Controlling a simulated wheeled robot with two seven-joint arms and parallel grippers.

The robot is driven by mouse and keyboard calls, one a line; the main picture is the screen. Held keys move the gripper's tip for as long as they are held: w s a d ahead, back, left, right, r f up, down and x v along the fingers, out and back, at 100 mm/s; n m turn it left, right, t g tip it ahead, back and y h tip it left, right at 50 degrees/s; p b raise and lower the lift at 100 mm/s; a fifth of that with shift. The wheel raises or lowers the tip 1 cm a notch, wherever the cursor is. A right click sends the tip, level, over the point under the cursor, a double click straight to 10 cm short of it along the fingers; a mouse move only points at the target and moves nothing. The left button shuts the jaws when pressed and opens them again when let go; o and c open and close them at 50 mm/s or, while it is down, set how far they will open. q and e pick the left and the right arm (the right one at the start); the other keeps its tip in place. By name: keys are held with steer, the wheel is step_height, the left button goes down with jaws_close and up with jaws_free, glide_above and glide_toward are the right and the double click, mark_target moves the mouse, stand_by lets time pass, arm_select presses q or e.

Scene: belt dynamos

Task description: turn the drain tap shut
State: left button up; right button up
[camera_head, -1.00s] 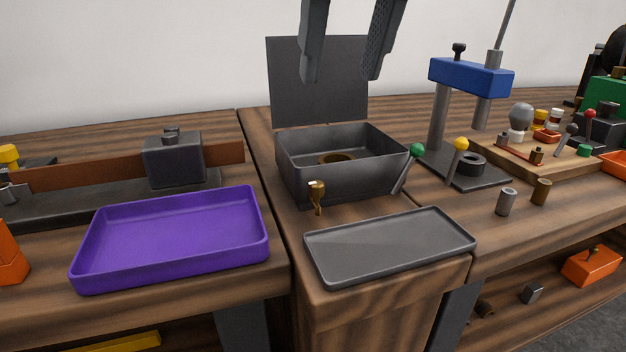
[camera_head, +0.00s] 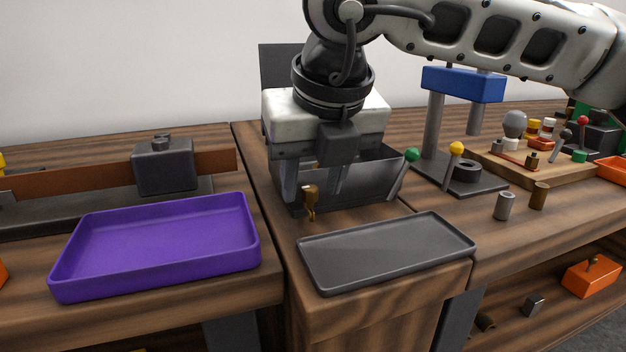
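The brass drain tap (camera_head: 310,196) sits low on the front wall of a dark grey open-topped tub (camera_head: 372,178). Its small spout hangs down in front. My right gripper (camera_head: 314,196) points down over the front left of the tub. Its two fingers are spread apart, one to the left of the tap and one to the right. The tap shows between them, and I see no contact. I cannot tell how far each finger is from the tap in depth. The gripper body hides much of the tub's inside. My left gripper is not in view.
A grey tray (camera_head: 388,250) lies just in front of the tub. A green-knobbed lever (camera_head: 408,164) stands at the tub's right side. A blue-headed press (camera_head: 462,84) is further right. A purple tray (camera_head: 158,246) lies to the left. The tub's lid (camera_head: 278,66) stands raised behind.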

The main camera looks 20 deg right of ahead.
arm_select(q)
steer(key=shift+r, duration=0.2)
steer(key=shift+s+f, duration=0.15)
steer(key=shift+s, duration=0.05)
arm_select(e)
jaws_close()
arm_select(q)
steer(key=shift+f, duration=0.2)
arm_select(e)
steer(key=shift+f+n, duration=0.1)
steer(key=shift+n, duration=0.2)
steer(key=shift+d+n+b, duration=0.1)
steer(key=shift+n+b, duration=0.2)
steer(key=shift+b, duration=0.1)
steer(key=n+y, duration=0.1)
steer(key=n, duration=0.1)
steer(key=shift+w+d+n+y+b, duration=0.1)
steer(key=shift+n+y+b, duration=0.2)
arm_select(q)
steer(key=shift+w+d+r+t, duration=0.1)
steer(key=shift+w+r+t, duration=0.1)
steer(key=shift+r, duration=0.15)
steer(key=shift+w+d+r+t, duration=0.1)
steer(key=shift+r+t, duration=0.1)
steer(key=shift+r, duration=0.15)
arm_select(e)
steer(key=shift+d+n+y, duration=0.1)
steer(key=shift+n+y, duration=0.2)
steer(key=shift+n, duration=0.7)
